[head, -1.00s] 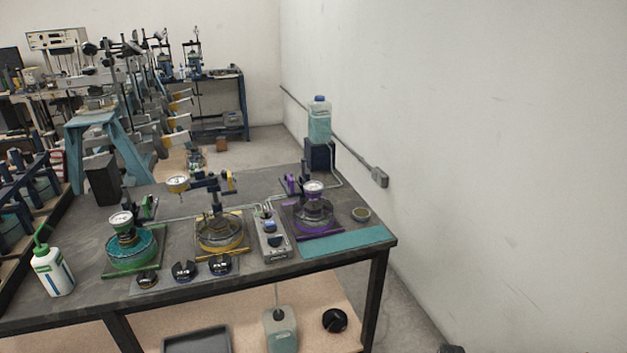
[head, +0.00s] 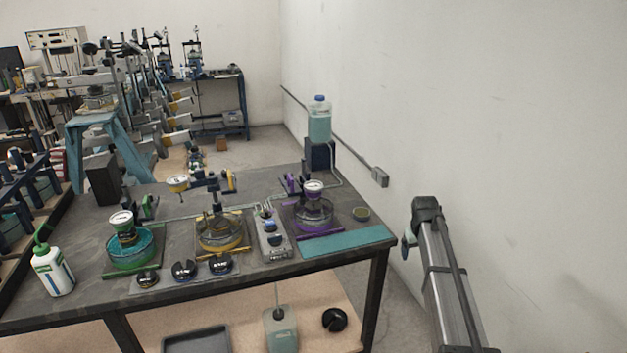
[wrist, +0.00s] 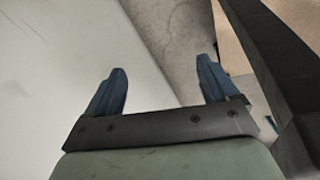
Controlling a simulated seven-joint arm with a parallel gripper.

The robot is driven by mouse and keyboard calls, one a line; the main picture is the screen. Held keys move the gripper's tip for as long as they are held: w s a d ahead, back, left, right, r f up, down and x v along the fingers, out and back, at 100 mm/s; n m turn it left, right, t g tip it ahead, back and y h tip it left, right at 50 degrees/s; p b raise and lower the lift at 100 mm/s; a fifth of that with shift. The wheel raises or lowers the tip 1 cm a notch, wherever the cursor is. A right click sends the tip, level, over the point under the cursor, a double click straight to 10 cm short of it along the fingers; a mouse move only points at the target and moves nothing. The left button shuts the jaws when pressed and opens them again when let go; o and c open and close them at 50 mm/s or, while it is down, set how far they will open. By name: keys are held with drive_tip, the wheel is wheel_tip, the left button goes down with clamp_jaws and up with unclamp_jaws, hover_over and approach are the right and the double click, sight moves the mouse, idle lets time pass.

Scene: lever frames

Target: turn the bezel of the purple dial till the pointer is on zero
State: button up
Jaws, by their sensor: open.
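The purple dial (head: 314,187) has a white face and sits atop the purple-trimmed round fixture (head: 313,213) at the right part of the bench. Its pointer and markings are too small to read. My arm has entered the head view at the right, beside the bench's right end, well apart from the dial. In the wrist view my gripper (wrist: 160,92) shows two blue fingers spread wide with nothing between them. The dial is not in the wrist view.
A grey control box (head: 271,232) stands left of the purple fixture. A yellow fixture (head: 221,234) and a green one (head: 131,248) stand farther left. A wall borders the right.

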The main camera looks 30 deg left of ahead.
drive_tip(key=w+a+r+t, duration=0.1)
drive_tip(key=w+a+r, duration=0.3)
drive_tip(key=r, duration=0.6)
drive_tip(key=m+g, duration=0.4)
drive_tip(key=m, duration=0.2)
approach(313, 185)
wheel_tip(313, 185, down, 8)
drive_tip(key=shift+d+r, duration=0.1)
drive_tip(key=shift+d, duration=0.05)
drive_tip(key=c, duration=1.1)
drive_tip(key=shift+o, duration=0.2)
